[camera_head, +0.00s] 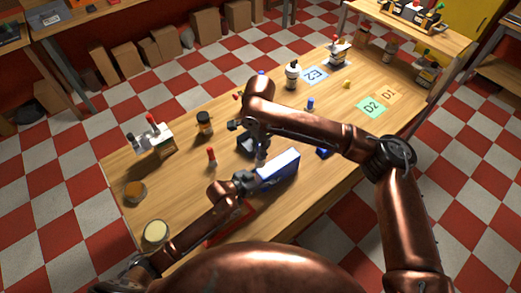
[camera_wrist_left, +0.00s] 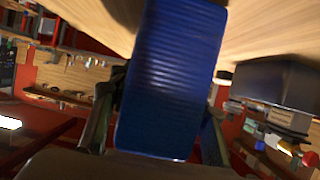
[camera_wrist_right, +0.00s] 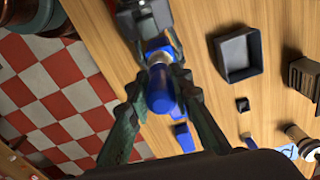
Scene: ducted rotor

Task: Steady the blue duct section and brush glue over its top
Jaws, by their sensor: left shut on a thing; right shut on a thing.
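The blue duct section (camera_head: 284,171) stands near the table's front edge in the head view, with a pale top face. My left gripper (camera_head: 254,181) is shut on its left end. In the left wrist view the blue ribbed side of the duct section (camera_wrist_left: 172,80) fills the space between the fingers. My right gripper (camera_head: 260,150) is above the duct section's left part. It is shut on a brush, whose blue handle (camera_wrist_right: 160,92) and silver collar show in the right wrist view. The brush's tip is hard to make out.
A dark open tray (camera_wrist_right: 238,55) lies just behind the duct section. A red-topped bottle (camera_head: 211,157), a dark-lidded jar (camera_head: 204,123) and a round pale-topped tin (camera_head: 155,232) stand to the left.

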